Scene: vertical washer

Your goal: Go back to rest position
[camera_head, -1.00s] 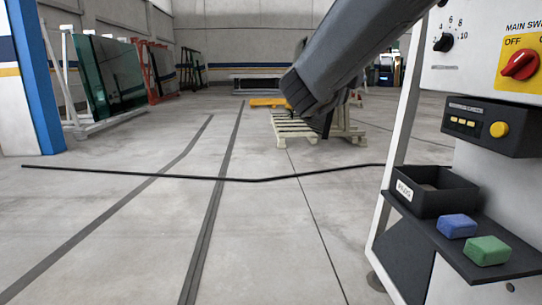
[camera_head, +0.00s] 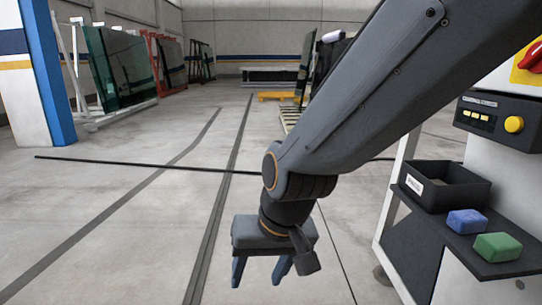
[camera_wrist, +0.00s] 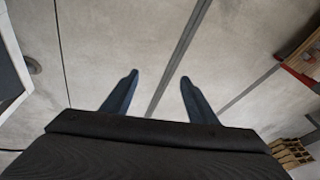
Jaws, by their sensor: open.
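My gripper (camera_head: 260,272) hangs low in the middle of the head view, pointing down over the bare concrete floor, left of the washer's control stand. Its two blue fingers are apart with nothing between them. The wrist view shows the gripper (camera_wrist: 158,85) from above, its fingers spread over the floor and a dark floor line. My arm reaches in from the upper right of the head view and hides part of the background.
The white machine panel (camera_head: 505,150) stands at the right, with a black open bin (camera_head: 447,196), a blue block (camera_head: 467,221) and a green block (camera_head: 497,246) on its dark shelf. Glass racks (camera_head: 118,70) stand at back left. A wooden pallet (camera_wrist: 290,152) shows in the wrist view.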

